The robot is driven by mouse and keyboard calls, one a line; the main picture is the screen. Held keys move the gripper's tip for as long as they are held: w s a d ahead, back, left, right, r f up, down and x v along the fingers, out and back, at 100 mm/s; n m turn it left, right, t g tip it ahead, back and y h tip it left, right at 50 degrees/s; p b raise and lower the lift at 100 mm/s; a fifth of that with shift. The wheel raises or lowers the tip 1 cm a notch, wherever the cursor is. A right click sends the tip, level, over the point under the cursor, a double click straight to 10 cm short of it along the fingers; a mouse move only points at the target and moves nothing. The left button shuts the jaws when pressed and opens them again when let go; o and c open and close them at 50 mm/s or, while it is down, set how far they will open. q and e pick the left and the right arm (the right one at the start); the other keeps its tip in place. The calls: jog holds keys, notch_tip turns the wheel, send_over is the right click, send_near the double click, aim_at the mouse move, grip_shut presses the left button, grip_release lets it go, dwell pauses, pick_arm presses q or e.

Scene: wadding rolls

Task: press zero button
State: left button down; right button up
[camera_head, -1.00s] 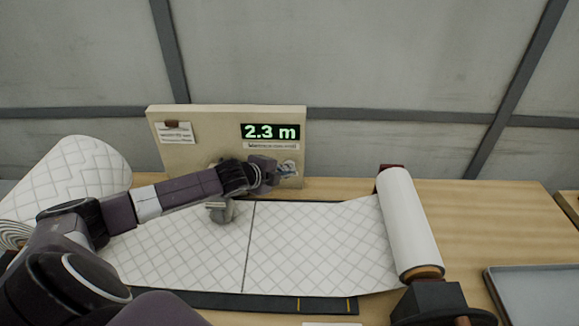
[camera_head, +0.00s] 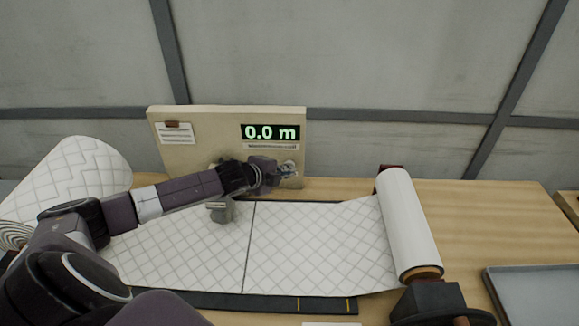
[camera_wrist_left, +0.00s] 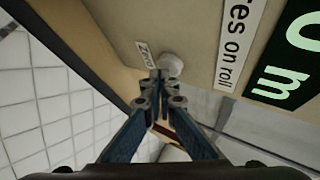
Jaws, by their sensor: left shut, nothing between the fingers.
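The counter panel (camera_head: 195,150) stands upright at the back of the table, with a green display (camera_head: 270,132) reading 0.0 m. In the left wrist view a pale round button (camera_wrist_left: 170,64) sits on the panel beside a small label (camera_wrist_left: 145,52) that seems to read ZERO. My left gripper (camera_head: 290,172) is at the panel's lower right. In the left wrist view its closed fingertips (camera_wrist_left: 160,78) are at the button, touching or very nearly so; they partly cover it. Nothing is between the fingers. My right gripper is in neither view.
Quilted wadding (camera_head: 320,240) lies across the table from a large roll (camera_head: 75,175) at left to a narrower roll (camera_head: 408,225) at right. A measuring wheel (camera_head: 221,210) rests by the wadding under my left arm. A grey tray (camera_head: 540,292) is at right; bare table (camera_head: 490,215) lies between.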

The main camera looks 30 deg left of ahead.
pick_arm(q)
jog(key=shift+s+d, duration=0.35)
jog(key=shift+s, duration=0.2)
jog(key=shift+s+p, duration=0.1)
jog(key=shift+p, duration=0.2)
jog(key=s+d, duration=0.1)
jog(key=s+p, duration=0.1)
jog(key=s+d, duration=0.1)
jog(key=s, duration=0.1)
jog(key=shift+d+p, duration=0.3)
jog(key=shift+p, duration=0.1)
